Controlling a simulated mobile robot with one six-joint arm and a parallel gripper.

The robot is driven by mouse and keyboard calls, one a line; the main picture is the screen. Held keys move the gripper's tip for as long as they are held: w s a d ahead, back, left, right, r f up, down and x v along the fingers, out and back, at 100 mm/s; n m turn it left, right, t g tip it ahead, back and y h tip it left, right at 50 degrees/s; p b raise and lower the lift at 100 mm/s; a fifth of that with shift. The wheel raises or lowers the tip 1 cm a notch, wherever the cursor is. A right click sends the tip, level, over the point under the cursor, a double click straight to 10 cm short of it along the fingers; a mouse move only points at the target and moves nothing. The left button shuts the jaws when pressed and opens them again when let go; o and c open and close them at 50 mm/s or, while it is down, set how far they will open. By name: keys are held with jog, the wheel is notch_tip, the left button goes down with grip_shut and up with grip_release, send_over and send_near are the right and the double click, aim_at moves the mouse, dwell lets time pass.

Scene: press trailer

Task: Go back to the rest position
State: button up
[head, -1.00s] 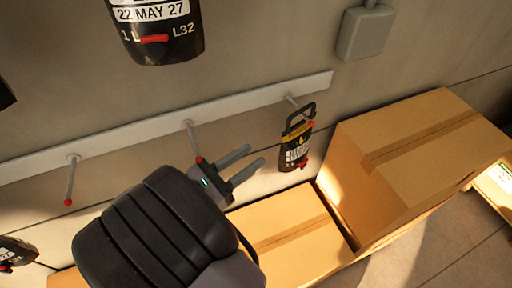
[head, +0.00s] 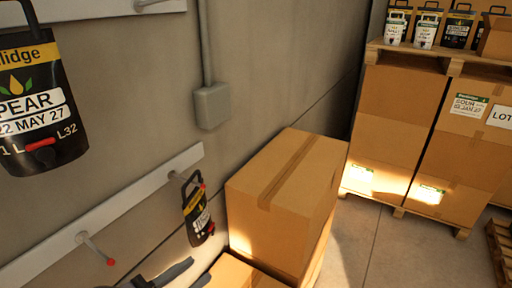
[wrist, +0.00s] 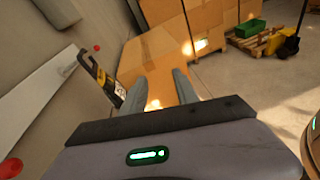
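My gripper (head: 166,275) shows at the bottom edge of the head view, only partly in frame. In the wrist view, the two fingers of my gripper (wrist: 158,92) are apart with nothing between them; cardboard boxes show beyond. A dark pouch with a yellow band (head: 196,212) hangs by its handle from the lower peg rail (head: 128,205), above and to the right of my gripper in the head view. The same pouch (wrist: 97,75) is left of the fingers in the wrist view, apart from them.
A bigger pear pouch (head: 40,105) hangs at left. Cardboard boxes (head: 290,195) stand against the wall. Loaded pallets (head: 410,140) with pouches on top stand at back right. The floor (head: 385,255) between is clear. A green bin (wrist: 249,28) shows in the wrist view.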

jog(key=d+f+m+g+h+b, duration=0.1)
jog(key=d+f+m+g+b, duration=0.1)
jog(key=d+m+g, duration=0.35)
jog(key=d+f+m+g+b, duration=0.1)
jog(key=d+m+g+b, duration=0.15)
jog(key=d, duration=0.65)
jog(key=s+d+f+m+y+b, duration=0.3)
jog(key=s+d+m+y+b, duration=0.1)
jog(key=m, duration=0.8)
jog(key=s+d+f+m+y+b, duration=0.4)
jog(key=d+m+y+b, duration=0.3)
jog(key=m, duration=0.5)
jog(key=shift+s+t+b, duration=0.35)
jog(key=shift+s+t, duration=0.05)
jog(key=shift+s, duration=0.25)
